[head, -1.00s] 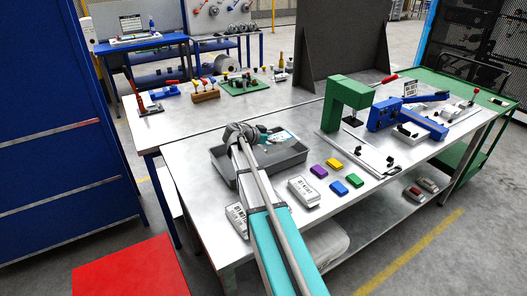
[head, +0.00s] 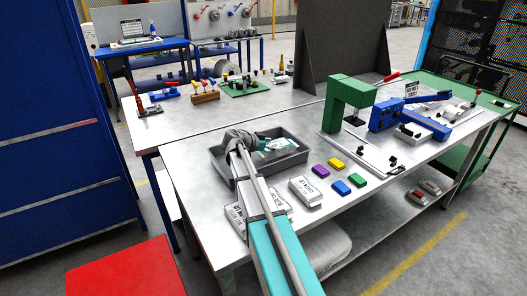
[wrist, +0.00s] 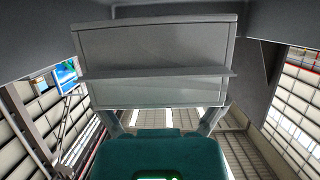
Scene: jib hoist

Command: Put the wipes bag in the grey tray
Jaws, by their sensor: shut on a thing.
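The grey tray (head: 297,158) stands on the bench in the head view, partly behind my arm. My gripper (head: 266,146) is over the tray, largely hidden by my wrist. A pale packet with a printed label, apparently the wipes bag (head: 281,144), shows at its fingers within the tray's outline. I cannot tell whether it touches the tray floor. In the wrist view, my gripper (wrist: 168,120) is shut on a flat grey face with a crosswise ridge, apparently the back of the bag (wrist: 155,50).
White labelled packs (head: 306,191) lie in front of the tray. Several small coloured blocks (head: 341,187) are to its right. A green press frame (head: 346,100) and a blue device (head: 388,115) stand further right. A dark upright panel (head: 345,40) rises behind.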

